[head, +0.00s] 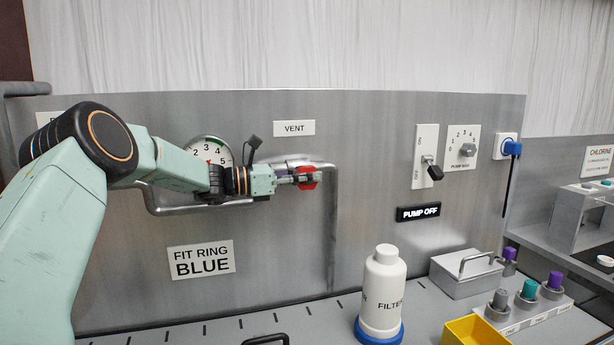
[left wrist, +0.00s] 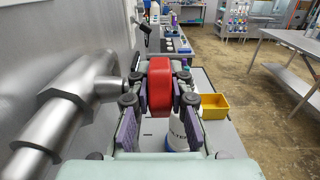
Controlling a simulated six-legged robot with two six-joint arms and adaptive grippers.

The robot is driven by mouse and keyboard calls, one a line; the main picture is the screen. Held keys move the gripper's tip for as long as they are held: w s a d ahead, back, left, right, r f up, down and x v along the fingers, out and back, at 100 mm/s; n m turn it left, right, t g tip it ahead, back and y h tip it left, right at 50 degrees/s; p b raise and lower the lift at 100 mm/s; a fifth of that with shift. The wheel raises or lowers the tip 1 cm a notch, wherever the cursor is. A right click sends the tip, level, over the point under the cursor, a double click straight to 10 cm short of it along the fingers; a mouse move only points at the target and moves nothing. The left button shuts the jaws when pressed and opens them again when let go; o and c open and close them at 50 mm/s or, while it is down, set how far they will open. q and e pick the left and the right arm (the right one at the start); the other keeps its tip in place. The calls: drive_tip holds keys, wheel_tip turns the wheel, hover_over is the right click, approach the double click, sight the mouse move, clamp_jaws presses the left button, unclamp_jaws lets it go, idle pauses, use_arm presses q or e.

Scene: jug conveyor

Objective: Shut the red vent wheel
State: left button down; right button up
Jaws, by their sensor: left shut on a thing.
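The red vent wheel (head: 308,178) is on the steel panel, just below the VENT label (head: 294,128). In the left wrist view the red wheel (left wrist: 160,86) stands between the two purple-padded fingers. My left gripper (head: 306,178) reaches in from the left and is shut on the wheel, hiding part of it in the head view. In the left wrist view my left gripper (left wrist: 160,100) has one finger on each side of the wheel. A steel pipe (left wrist: 80,100) runs to the left of the wheel. My right gripper is not in view.
A white filter bottle (head: 384,290) with a blue base stands on the bench below. A steel box (head: 467,272), a yellow bin (head: 473,332) and capped fittings (head: 528,290) are at the right. A pressure gauge (head: 207,150) sits behind my left arm.

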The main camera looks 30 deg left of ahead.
use_arm(q)
drive_tip(key=shift+r, duration=0.15)
drive_tip(key=shift+r+y+p, duration=0.15)
drive_tip(key=shift+y+p, duration=0.15)
drive_tip(key=shift+p, duration=0.5)
drive_tip(key=g+y+p, duration=0.1)
drive_tip(key=p, duration=0.2)
drive_tip(key=shift+r, duration=0.1)
drive_tip(key=shift+w+g+y+p, duration=0.1)
drive_tip(key=shift+g+y+p, duration=0.3)
drive_tip(key=shift+g+p, duration=0.3)
drive_tip(key=shift+w+f+g+y, duration=0.1)
drive_tip(key=shift+f+g+y, duration=0.1)
drive_tip(key=shift+g+y, duration=1)
drive_tip(key=c, duration=1.5)
unclamp_jaws()
drive_tip(key=shift+c, duration=0.2)
drive_tip(key=shift+d, duration=0.1)
drive_tip(key=shift+f, duration=0.1)
